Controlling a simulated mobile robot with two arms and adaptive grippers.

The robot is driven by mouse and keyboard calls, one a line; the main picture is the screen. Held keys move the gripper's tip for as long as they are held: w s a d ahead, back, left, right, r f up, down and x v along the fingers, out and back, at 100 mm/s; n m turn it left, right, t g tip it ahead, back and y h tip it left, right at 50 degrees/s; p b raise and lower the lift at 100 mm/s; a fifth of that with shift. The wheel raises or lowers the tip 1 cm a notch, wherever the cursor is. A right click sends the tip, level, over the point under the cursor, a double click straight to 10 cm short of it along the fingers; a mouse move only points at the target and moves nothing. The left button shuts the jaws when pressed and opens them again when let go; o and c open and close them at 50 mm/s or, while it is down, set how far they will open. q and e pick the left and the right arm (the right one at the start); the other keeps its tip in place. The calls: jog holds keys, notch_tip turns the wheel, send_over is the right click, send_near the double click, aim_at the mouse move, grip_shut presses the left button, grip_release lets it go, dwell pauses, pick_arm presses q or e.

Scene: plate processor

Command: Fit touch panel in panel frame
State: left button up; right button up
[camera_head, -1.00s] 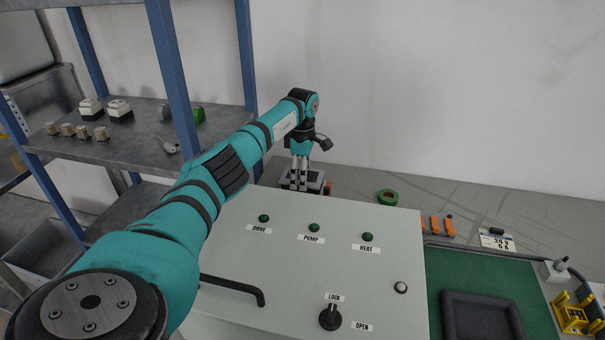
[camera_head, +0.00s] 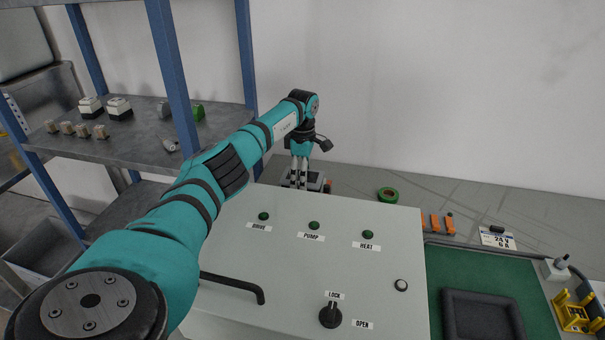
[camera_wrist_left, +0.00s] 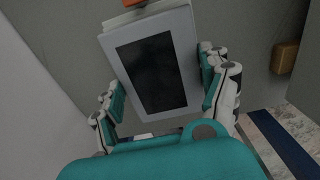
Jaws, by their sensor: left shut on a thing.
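The touch panel (camera_wrist_left: 153,72) has a pale grey casing and a dark screen. It fills the middle of the left wrist view, slightly tilted there. My left gripper (camera_wrist_left: 162,85) is shut on it, with fingers along both sides. In the head view my left gripper (camera_head: 302,176) points down behind the grey cabinet, at a low grey-and-white thing that seems to be the panel; its details are too small to tell. I cannot make out the panel frame for certain. My right gripper is not in view.
The grey cabinet (camera_head: 290,270) with labelled buttons, handle and lock knob stands in front. A blue-posted shelf (camera_head: 120,150) is at left. Green tape (camera_head: 388,195), orange parts (camera_head: 436,225) and a black tray (camera_head: 482,318) on a green mat lie to the right.

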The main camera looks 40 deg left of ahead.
pick_arm(q)
jog(key=shift+f+b, duration=0.45)
jog(key=shift+f, duration=0.3)
jog(key=o, duration=1.4)
jog(key=shift+r, duration=0.1)
notch_tip(320, 180, up, 12)
jog(key=shift+f, duration=0.1)
